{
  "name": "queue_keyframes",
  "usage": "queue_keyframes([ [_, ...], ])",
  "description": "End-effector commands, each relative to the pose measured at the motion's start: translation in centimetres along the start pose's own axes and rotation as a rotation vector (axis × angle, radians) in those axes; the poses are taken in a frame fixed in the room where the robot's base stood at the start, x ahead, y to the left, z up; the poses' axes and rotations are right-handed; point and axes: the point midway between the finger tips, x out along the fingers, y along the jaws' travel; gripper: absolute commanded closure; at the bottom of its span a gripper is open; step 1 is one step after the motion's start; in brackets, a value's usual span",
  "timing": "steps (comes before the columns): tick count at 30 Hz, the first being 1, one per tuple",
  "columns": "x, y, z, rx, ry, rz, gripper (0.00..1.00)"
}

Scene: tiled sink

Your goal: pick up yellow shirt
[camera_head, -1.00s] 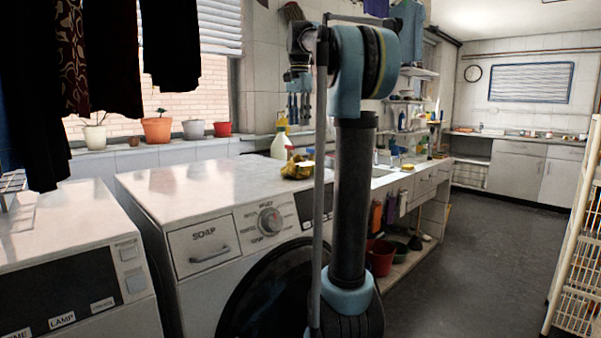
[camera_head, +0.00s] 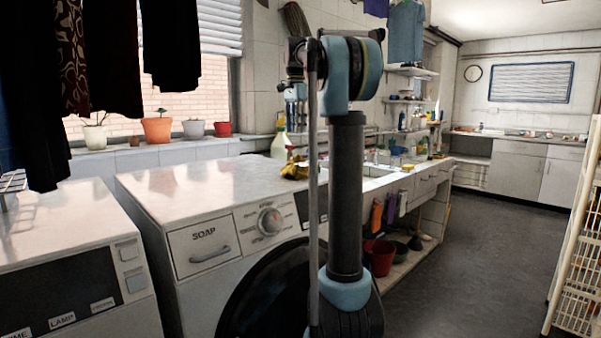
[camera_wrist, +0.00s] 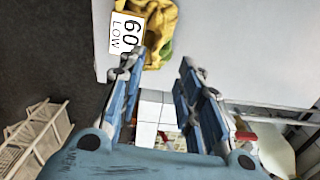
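A crumpled yellow shirt (camera_head: 294,170) lies on top of the washing machine (camera_head: 200,180), near its far right edge. In the wrist view the yellow shirt (camera_wrist: 180,22) is at the top centre, with a white tag reading "60 LOW" and a small green patch by it. My gripper (camera_wrist: 160,75) is open and empty. Its two blue fingers are apart, with the left fingertip close to the tag in the picture; I cannot tell the height gap. In the head view my gripper (camera_head: 296,108) hangs above the shirt, partly hidden by my arm.
A spray bottle (camera_head: 279,143) stands behind the shirt, close by. Flower pots line the window sill (camera_head: 150,155). Dark clothes (camera_head: 105,60) hang at the upper left. A sink counter (camera_head: 385,182) runs beyond, and a white rack (camera_head: 575,240) stands right.

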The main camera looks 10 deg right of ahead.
Motion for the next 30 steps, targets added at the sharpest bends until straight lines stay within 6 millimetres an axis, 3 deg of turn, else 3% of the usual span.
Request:
queue_keyframes([
  [6,3.4,0.0,0.0,0.000,0.000,0.000,0.68],
  [16,5.7,0.0,-0.1,0.000,0.000,0.000,0.68],
  [24,9.2,0.0,-0.2,0.000,0.000,0.000,0.68],
  [30,10.0,0.0,-0.2,0.000,0.000,0.000,0.68],
])
